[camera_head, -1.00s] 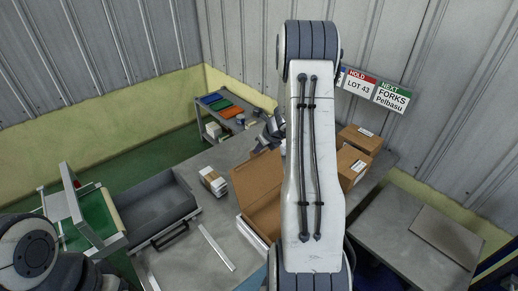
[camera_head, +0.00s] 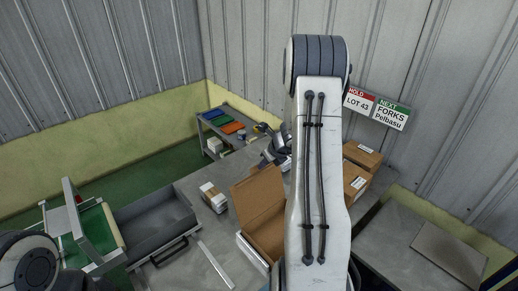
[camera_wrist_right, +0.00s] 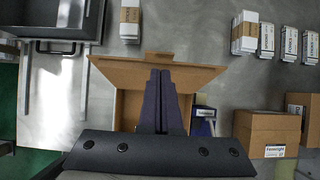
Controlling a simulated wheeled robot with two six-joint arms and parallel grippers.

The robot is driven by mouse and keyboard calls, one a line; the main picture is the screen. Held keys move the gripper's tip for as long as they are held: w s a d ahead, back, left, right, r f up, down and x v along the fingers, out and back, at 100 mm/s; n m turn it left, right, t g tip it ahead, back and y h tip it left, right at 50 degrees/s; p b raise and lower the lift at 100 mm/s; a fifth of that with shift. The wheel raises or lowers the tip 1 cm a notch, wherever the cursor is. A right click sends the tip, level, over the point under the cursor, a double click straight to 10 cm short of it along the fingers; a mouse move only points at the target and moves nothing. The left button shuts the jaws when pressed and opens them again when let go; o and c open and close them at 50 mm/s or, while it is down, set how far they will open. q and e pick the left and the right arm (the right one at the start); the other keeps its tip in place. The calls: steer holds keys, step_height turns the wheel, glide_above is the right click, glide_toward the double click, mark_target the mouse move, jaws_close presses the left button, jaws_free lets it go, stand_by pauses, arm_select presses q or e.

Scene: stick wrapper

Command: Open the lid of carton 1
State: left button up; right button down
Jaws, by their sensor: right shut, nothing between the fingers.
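A brown carton (camera_head: 262,208) stands on the grey table with its lid raised, leaning up and back. I take it for carton 1, though no number is legible. In the right wrist view its raised lid (camera_wrist_right: 118,73) spans the middle and the open inside (camera_wrist_right: 127,108) shows below. My right gripper (camera_wrist_right: 160,76) is shut and empty, its dark fingers in front of the lid and the opening. My left gripper is out of view.
Two closed cartons (camera_head: 362,155) stand right of the open one. A grey tray (camera_head: 152,222), a small white-and-brown stack (camera_head: 213,197) and a metal strip (camera_head: 215,264) lie to the left. More stacks (camera_wrist_right: 245,32) show in the wrist view.

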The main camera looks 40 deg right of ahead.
steer(key=w+r+p, duration=0.3)
steer(key=w+r, duration=0.1)
steer(key=r, duration=0.5)
steer(key=s+a+n+g+y+b, duration=0.25)
steer(key=a+n, duration=0.65)
steer(key=a, duration=0.6)
steer(key=s+a+n+g+y+b, duration=0.1)
steer(key=s+a+n+b, duration=0.3)
steer(key=a+n, duration=0.8)
steer(key=s+a+f+n+g+h+b, duration=0.1)
steer(key=s+a+f+n+g+b, duration=0.2)
steer(key=s+a+n, duration=1)
arm_select(q)
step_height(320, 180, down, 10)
steer(key=b, duration=0.3)
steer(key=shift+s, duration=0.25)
arm_select(e)
steer(key=s+f+n+h, duration=0.1)
steer(key=s+f+n, duration=0.1)
steer(key=s+n, duration=0.7)
steer(key=s, duration=0.4)
steer(key=shift+a+f+h, duration=0.15)
steer(key=shift+f+h, duration=0.2)
steer(key=shift+f, duration=0.05)
